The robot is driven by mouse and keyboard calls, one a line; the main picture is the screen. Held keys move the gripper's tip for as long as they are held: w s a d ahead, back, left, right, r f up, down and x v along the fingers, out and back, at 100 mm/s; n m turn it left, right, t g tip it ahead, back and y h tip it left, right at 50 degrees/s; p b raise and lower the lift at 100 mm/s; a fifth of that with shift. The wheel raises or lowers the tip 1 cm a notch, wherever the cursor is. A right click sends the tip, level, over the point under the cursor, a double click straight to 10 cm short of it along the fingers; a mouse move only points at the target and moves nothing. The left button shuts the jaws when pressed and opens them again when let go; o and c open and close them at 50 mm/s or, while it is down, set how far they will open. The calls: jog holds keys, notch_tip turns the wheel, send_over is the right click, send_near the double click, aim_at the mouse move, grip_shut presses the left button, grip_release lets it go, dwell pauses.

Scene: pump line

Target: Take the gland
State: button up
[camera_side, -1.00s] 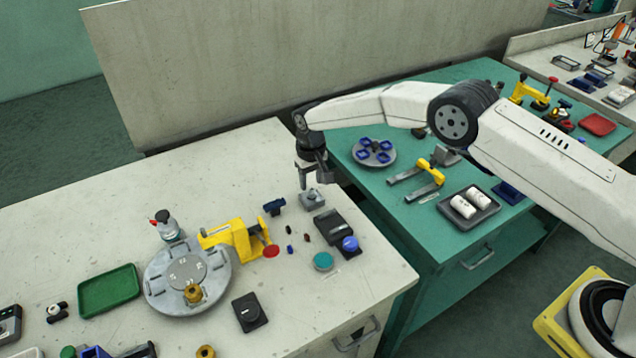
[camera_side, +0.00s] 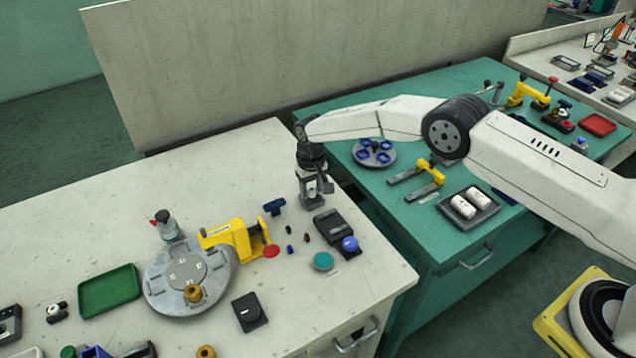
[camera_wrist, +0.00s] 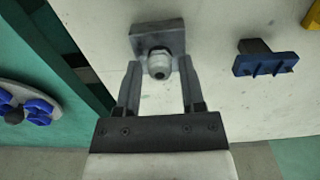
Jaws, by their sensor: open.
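The gland (camera_wrist: 159,63) is a small light-grey fitting with a rounded end. It sits at a grey block (camera_wrist: 156,35) on the pale bench. In the wrist view my gripper (camera_wrist: 159,78) is open, with one finger on each side of the gland. Gaps show between the fingers and the gland, so it is not clasped. In the side view my gripper (camera_side: 316,200) is low over the block's place near the bench's back right edge. There it hides most of the block, and the gland cannot be made out clearly.
A dark blue part (camera_wrist: 266,64) lies to the right of the block. A black box (camera_side: 334,225) with a blue knob stands in front of my gripper. A yellow clamp (camera_side: 238,240) stands further left. A gap separates this bench from the green bench (camera_side: 440,225).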

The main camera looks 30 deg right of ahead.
aim_at(312, 189)
grip_shut()
jog(key=shift+r, duration=0.8)
dwell(0.9)
jog(key=shift+r, duration=2.05)
